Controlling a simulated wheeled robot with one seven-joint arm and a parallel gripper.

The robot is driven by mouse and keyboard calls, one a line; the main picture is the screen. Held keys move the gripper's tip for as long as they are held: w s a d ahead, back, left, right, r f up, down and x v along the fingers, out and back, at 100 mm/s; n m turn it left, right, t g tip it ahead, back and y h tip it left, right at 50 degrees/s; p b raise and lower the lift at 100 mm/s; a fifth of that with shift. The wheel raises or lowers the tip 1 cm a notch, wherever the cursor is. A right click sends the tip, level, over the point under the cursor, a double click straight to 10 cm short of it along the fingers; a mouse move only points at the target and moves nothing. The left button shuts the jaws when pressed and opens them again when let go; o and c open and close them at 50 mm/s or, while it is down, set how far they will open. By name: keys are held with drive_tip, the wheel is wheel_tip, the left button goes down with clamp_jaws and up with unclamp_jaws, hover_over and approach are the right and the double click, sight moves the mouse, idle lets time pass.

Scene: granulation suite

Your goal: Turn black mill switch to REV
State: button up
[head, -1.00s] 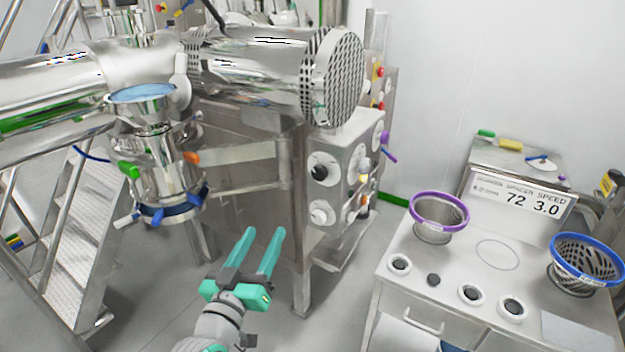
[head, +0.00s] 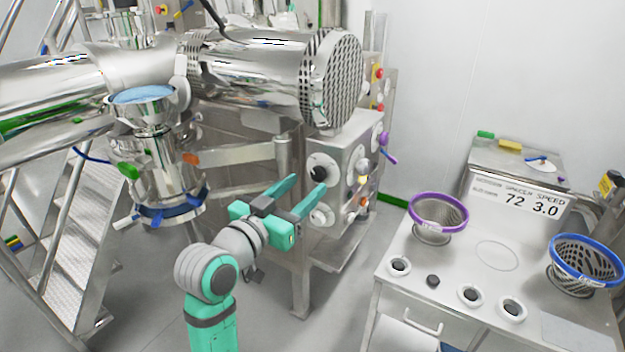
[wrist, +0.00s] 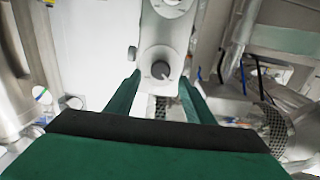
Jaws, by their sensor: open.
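The black mill switch (head: 319,173) is a round dark knob with a pale mark, on the left face of the steel control box beside the mill. My gripper (head: 309,184) is raised in front of this face, jaws open and empty, with its fingertips close to the switch in the head view. In the wrist view, a dark grey knob (wrist: 160,69) on a round pale plate shows between and beyond the open fingertips (wrist: 160,77). I cannot tell for certain that it is the same switch. REV lettering is too small to read.
A white knob (head: 322,215) sits below the black switch. A bench (head: 480,275) with a purple-rimmed basket (head: 438,212) and a blue-rimmed basket (head: 587,260) stands at right. Floor between is clear.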

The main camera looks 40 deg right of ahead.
sight(316, 175)
drive_tip(key=shift+x, duration=2.15)
drive_tip(key=c, duration=1)
